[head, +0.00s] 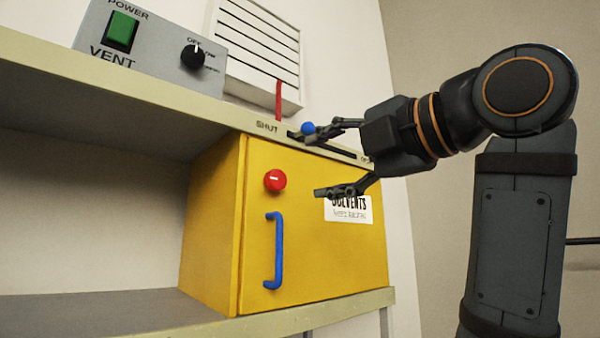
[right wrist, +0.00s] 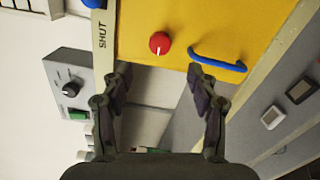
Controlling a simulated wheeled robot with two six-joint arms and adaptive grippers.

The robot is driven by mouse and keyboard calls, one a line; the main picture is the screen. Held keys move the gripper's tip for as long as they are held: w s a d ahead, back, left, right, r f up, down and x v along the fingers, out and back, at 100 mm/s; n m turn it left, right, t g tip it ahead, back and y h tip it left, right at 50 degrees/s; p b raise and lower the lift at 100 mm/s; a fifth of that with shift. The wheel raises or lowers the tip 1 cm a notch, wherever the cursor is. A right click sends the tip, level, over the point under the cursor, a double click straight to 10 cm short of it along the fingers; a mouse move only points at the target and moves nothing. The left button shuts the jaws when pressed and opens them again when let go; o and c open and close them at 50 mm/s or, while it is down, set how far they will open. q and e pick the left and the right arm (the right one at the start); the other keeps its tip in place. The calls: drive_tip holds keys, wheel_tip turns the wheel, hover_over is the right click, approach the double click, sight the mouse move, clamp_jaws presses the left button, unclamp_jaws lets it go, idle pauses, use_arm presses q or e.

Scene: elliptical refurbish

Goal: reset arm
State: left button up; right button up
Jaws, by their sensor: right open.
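My right gripper (head: 330,160) is open and empty in front of the yellow solvents cabinet (head: 310,260). Its upper finger shows beside a blue ball-shaped knob (head: 309,128) at the slot on the shelf edge; I cannot tell whether they touch. Its lower finger shows in front of the cabinet door near the solvents label (head: 348,214). In the right wrist view, the two spread fingers (right wrist: 160,90) have nothing between them, and the red knob (right wrist: 159,43) and blue handle (right wrist: 218,60) lie beyond them. My left gripper is not in view.
A grey control box (head: 150,45) with a green power switch (head: 122,32) and black dial (head: 192,58) stands on the upper shelf (head: 60,75). A white louvred vent (head: 258,45) with a red strip is behind. The shelf bay left of the cabinet is empty.

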drive_tip(key=shift+v, duration=0.85)
